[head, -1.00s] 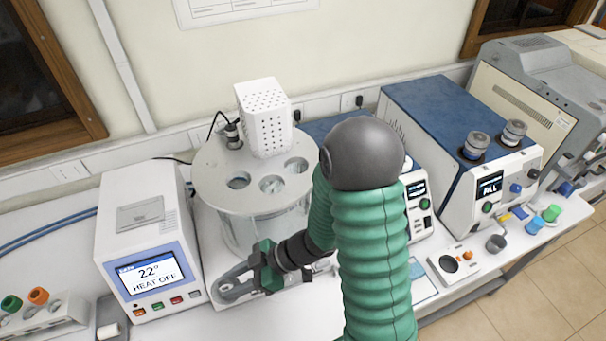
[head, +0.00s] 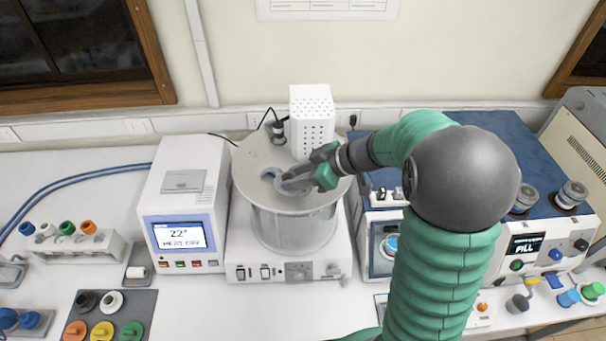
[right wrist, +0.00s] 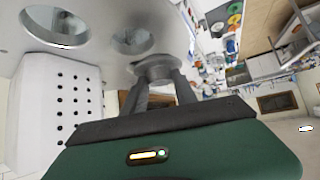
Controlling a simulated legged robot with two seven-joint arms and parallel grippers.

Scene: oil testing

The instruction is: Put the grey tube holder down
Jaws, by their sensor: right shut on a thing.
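My right gripper (head: 308,176) reaches over the round white lid (head: 250,160) of the glass bath (head: 290,228). In the right wrist view, its two dark fingers (right wrist: 160,88) are shut on a round grey piece, the grey tube holder (right wrist: 155,66). The holder is at the lid's surface beside two open round holes. I cannot tell whether it sits fully in a hole, since my fingers and the angle hide its underside. In the head view, the gripper partly covers it. My left gripper is not in view.
A white perforated box (head: 312,120) stands at the lid's back. A white heater unit (head: 188,205) with a screen is on the left, and a blue-topped instrument (head: 480,140) on the right. A tube rack (head: 75,250) and coloured caps lie at the left.

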